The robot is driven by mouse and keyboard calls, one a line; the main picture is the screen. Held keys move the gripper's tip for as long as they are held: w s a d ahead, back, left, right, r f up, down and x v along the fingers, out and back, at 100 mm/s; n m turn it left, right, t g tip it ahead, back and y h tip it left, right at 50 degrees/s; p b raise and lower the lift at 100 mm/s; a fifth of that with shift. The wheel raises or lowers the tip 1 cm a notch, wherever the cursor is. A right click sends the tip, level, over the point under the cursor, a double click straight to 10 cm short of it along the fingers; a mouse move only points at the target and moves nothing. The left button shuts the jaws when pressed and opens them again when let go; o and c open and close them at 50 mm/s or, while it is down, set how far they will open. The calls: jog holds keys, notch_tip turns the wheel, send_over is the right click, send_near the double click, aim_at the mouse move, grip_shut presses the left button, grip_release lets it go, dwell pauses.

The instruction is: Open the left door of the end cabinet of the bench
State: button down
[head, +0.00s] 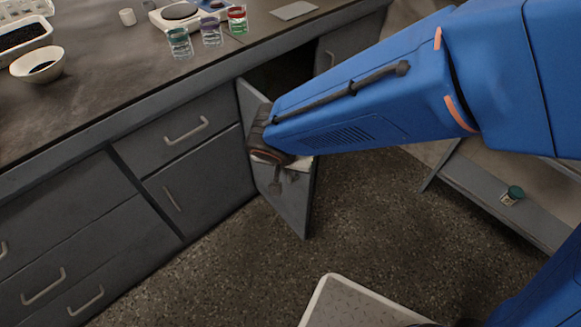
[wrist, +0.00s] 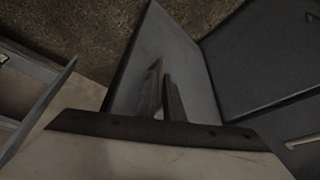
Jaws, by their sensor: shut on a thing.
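The left door (head: 296,205) of the end cabinet stands swung well out from the bench, with the dark cabinet opening (head: 283,72) behind it. The door fills the middle of the wrist view (wrist: 202,88) as a grey panel. My gripper (head: 275,184) is at the outer face of this door, partly covered by my blue arm. In the wrist view its two fingers (wrist: 165,92) are close together against the panel.
Drawers and a closed cupboard (head: 205,180) lie left of the open door. Glass jars (head: 210,30), a white bowl (head: 38,65) and a scale (head: 185,14) stand on the benchtop. Speckled floor (head: 230,260) is clear below the door.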

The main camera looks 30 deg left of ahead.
jog(key=shift+a, duration=0.1)
jog(key=c, duration=1.9)
grip_release()
jog(key=shift+o, duration=0.2)
jog(key=v, duration=1.7)
jog(key=shift+s, duration=0.15)
jog(key=shift+r, duration=0.15)
jog(key=w+d+r, duration=0.1)
jog(key=w+d, duration=0.3)
jog(key=d, duration=0.5)
jog(key=w+d+r+m, duration=0.1)
jog(key=w+d, duration=0.4)
jog(key=d, duration=0.4)
jog(key=w+d+r, duration=0.1)
jog(key=w+d, duration=0.3)
jog(key=d, duration=0.5)
jog(key=s+d+f, duration=0.1)
jog(key=s+d, duration=0.3)
jog(key=d, duration=0.8)
jog(key=s+d+f+m+h, duration=0.1)
jog(key=s+d, duration=0.3)
jog(key=d, duration=0.8)
jog(key=shift+s+f+m+t, duration=0.15)
jog(key=shift+f+m+t, duration=0.15)
jog(key=shift+f, duration=0.2)
